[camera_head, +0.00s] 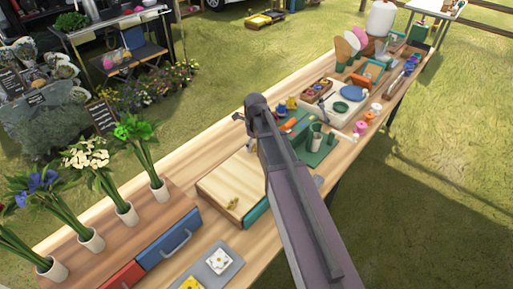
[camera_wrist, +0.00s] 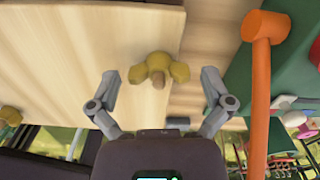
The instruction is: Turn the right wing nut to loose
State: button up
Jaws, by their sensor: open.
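A light wooden board (camera_head: 222,188) lies on the table with a teal edge below it. One brass-coloured wing nut (camera_head: 233,203) shows on its near part. In the wrist view, a brass wing nut (camera_wrist: 158,66) with two rounded wings and a short stud sits on the board. A second one (camera_wrist: 10,116) is at the left edge. My gripper (camera_wrist: 160,74) is open, with one finger on each side of the central wing nut, apart from it.
An orange-handled mallet (camera_wrist: 262,75) lies right of the gripper in the wrist view, over a green surface. A green tray (camera_head: 318,150) and craft items crowd the table beyond my arm. Flower vases (camera_head: 126,213) and drawers (camera_head: 165,245) stand at the near left.

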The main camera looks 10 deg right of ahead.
jog(key=shift+f, duration=0.1)
dwell(0.3)
jog(key=c, duration=1)
jog(key=shift+d, duration=0.3)
jog(key=shift+a, duration=0.25)
